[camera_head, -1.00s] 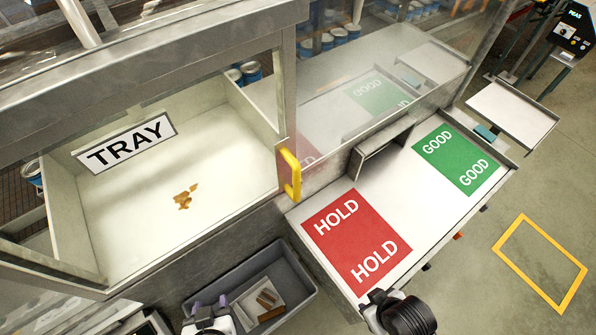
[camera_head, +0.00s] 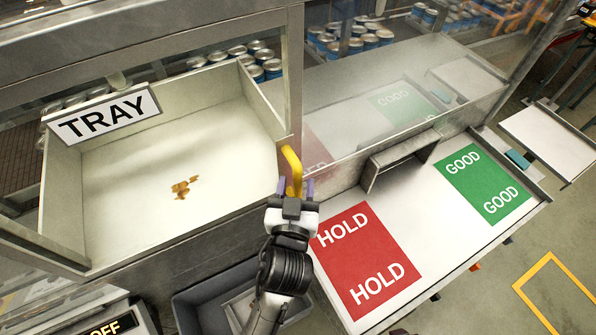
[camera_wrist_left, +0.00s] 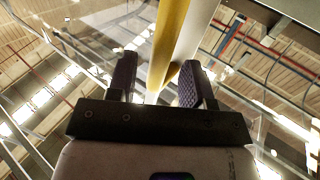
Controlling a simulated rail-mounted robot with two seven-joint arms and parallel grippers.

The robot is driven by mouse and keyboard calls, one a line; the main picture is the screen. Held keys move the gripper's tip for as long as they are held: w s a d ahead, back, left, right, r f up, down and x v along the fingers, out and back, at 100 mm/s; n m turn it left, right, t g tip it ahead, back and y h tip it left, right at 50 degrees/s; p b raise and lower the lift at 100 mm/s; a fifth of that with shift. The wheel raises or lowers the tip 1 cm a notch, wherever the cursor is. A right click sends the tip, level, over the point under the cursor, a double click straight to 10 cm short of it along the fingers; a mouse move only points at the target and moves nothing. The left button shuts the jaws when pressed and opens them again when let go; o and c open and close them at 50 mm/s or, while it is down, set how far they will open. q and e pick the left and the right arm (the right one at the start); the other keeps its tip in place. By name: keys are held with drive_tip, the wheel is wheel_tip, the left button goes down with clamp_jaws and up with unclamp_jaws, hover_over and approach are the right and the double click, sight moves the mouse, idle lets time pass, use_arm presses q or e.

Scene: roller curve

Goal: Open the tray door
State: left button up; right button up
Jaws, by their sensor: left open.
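The tray door is a clear panel in a metal frame (camera_head: 293,75) in front of the white tray (camera_head: 235,145) with the TRAY sign (camera_head: 103,114). It looks shut. Its yellow handle (camera_head: 291,160) is upright on the right side of the frame. My left gripper (camera_head: 296,187) is open, with its purple fingertips at the lower end of the handle. In the left wrist view the yellow handle (camera_wrist_left: 168,45) rises between the two open fingers (camera_wrist_left: 157,80); I cannot tell whether they touch it. My right gripper does not show clearly.
Brown debris (camera_head: 184,187) lies in the tray. To the right is a bench with a red HOLD area (camera_head: 365,260) and a green GOOD area (camera_head: 487,187). A grey bin (camera_head: 195,298) is below the tray, beside my left arm. Cans (camera_head: 350,45) stand behind the panels.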

use_arm(q)
drive_tip(key=shift+w+d+b, duration=0.15)
drive_tip(key=shift+w, duration=0.85)
drive_tip(key=shift+w+d+b, duration=0.1)
drive_tip(key=shift+w+b, duration=0.05)
drive_tip(key=shift+w, duration=0.85)
clamp_jaws()
